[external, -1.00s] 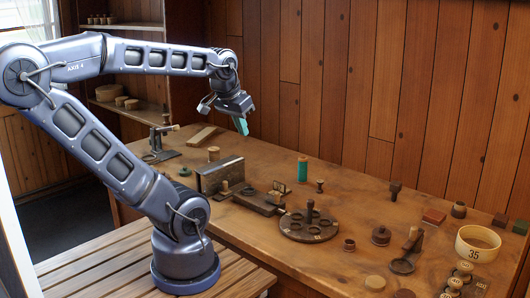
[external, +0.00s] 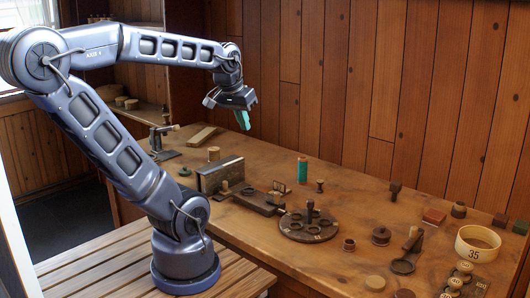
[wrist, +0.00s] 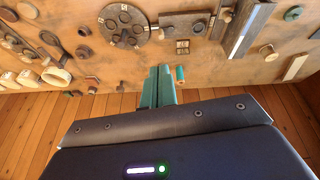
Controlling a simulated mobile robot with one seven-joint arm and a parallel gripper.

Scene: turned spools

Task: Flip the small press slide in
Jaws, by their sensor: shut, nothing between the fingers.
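A dark low bar mechanism with a small wooden knob (external: 225,187) and a block at its right end (external: 275,197) lies on the bench in front of an upright dark board (external: 219,176). It also shows at the top of the wrist view (wrist: 188,24). A small press-like stand with a wooden handle (external: 166,129) is at the bench's back left. I cannot tell for certain which of these carries the press slide. My gripper (external: 244,122), with teal fingers, is shut and empty, high above the bench; its fingers also show in the wrist view (wrist: 158,85).
A round dark plate with holes and a peg (external: 309,228) lies right of the bar. A green spool (external: 302,169) stands behind it. A cream ring marked 35 (external: 478,244) and several small turned pieces are on the right. The wooden wall rises behind the bench.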

